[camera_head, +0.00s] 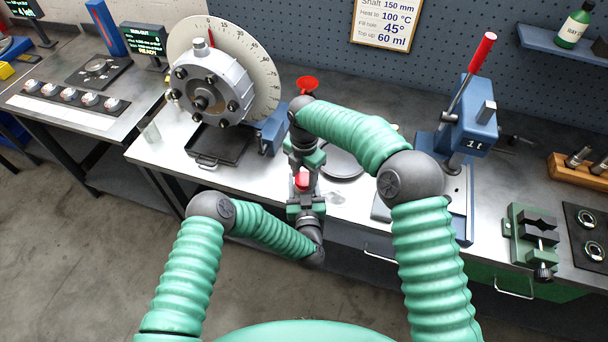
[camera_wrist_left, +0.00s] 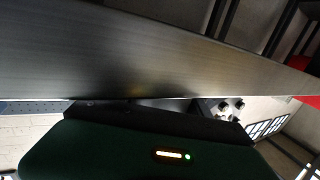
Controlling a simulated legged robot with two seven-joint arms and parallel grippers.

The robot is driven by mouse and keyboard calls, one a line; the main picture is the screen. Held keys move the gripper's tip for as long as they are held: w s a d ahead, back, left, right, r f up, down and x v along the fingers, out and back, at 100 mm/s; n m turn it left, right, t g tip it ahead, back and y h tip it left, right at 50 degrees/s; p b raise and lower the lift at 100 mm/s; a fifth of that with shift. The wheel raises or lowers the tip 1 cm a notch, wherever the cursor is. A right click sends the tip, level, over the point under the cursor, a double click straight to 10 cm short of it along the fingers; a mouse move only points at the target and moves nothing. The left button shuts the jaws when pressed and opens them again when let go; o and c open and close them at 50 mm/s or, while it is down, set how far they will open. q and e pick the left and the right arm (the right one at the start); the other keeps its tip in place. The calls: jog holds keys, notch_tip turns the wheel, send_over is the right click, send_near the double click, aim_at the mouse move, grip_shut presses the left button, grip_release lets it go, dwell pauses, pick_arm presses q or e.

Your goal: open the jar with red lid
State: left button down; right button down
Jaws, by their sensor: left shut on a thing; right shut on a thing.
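The red lid (camera_head: 302,180) shows in the head view between my two grippers, just above the bench's front edge. My right gripper (camera_head: 304,168) comes down from above and is shut on the red lid. My left gripper (camera_head: 304,200) is right below it, shut on the jar, whose body is mostly hidden by the grippers and wrists. In the left wrist view a dark green gripper body fills the bottom, and a red patch, too cropped to identify, shows at the right edge.
A rotor housing with a round dial (camera_head: 225,75) stands behind left. A red funnel (camera_head: 306,84) is behind my right wrist. A blue lever press (camera_head: 470,115) stands right, with a green vise (camera_head: 535,235) beyond it. The floor in front of the bench (camera_head: 160,140) is clear.

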aim_at(304, 179)
jog(key=shift+r, duration=0.15)
jog(key=shift+r, duration=0.95)
jog(key=shift+r, duration=2)
pick_arm(q)
jog(key=shift+c, duration=2.1)
grip_release()
